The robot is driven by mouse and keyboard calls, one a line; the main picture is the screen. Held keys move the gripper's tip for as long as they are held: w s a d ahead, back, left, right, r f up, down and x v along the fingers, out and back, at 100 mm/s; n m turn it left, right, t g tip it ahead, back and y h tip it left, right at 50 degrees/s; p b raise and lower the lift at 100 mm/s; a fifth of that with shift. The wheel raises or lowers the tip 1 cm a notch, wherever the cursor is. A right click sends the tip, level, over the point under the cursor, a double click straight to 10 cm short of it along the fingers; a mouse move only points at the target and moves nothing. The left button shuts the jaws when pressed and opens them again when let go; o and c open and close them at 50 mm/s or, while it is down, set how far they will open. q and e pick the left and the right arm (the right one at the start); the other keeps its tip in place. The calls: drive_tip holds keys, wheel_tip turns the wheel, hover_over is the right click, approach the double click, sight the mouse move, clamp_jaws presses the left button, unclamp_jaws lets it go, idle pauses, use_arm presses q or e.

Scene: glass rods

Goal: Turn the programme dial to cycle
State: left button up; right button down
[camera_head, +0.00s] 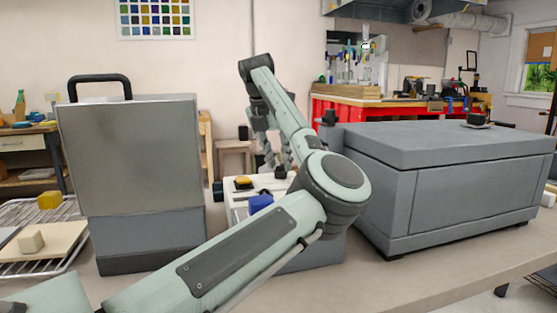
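No dial with readable cycle marks can be made out. A small black knob-like part (280,172) shows on the white-topped unit (236,207) in the middle, and another dark knob (217,189) shows at its left side. I cannot tell whether either is the programme dial. My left gripper (277,164) points down over this unit, close to the black part. Its fingers look apart, with nothing seen between them; contact cannot be told. My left forearm and elbow hide much of the unit's front and right side. My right gripper is not in view.
A tall grey cabinet with a black handle (130,160) stands left of the unit. A large grey lidded box (460,195) stands right. A wire rack (70,212) with a pale board (50,250) lies far left. A blue block (260,203) and yellow piece (243,183) are near the unit.

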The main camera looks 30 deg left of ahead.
use_arm(q)
drive_tip(key=v, duration=1.2)
drive_tip(key=shift+a, duration=0.15)
